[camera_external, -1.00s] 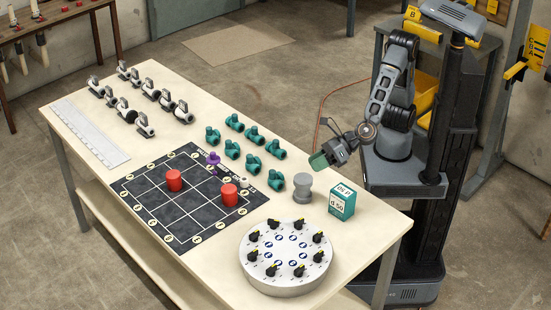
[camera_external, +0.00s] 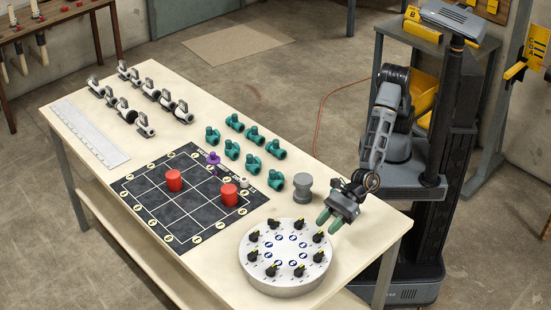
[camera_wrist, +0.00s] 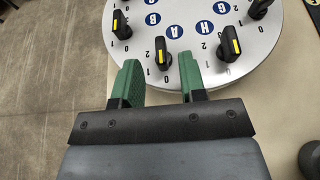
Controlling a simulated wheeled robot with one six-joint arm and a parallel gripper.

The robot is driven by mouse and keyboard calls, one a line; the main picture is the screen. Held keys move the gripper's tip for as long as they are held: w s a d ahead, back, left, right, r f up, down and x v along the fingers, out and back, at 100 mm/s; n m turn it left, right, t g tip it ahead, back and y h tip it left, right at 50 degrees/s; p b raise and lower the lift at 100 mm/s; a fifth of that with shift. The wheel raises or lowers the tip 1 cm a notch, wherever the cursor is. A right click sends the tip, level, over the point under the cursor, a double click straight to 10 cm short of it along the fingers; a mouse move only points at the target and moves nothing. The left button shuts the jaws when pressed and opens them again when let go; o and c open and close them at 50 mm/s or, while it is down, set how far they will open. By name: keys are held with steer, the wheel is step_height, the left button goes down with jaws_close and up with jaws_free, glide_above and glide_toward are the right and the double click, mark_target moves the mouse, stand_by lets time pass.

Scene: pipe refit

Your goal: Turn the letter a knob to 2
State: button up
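The round white dial plate (camera_external: 290,287) stands on the table and carries several black knobs with yellow marks. In the wrist view, the knob by the letter A (camera_wrist: 160,55) stands upright ahead of my gripper. It has 0, 1 and 2 printed around it. Its yellow mark faces me; I cannot tell its setting. My gripper (camera_wrist: 158,78) is open and empty, its green fingers apart, with the knob A a little ahead of and between them. In the external view, my gripper (camera_external: 328,218) is above the table, at the dial's upper right.
Neighbouring knobs by H (camera_wrist: 229,48) and B (camera_wrist: 120,25) stand close on either side. A grey spool-shaped piece (camera_external: 302,188) stands behind the dial. Teal fittings (camera_external: 253,164) and a dark grid board (camera_external: 165,214) with red cylinders (camera_external: 174,181) lie farther left.

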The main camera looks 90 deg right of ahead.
mark_target(319, 233)
steer(key=shift+x, duration=1.8)
steer(key=shift+c, duration=0.4)
jaws_close()
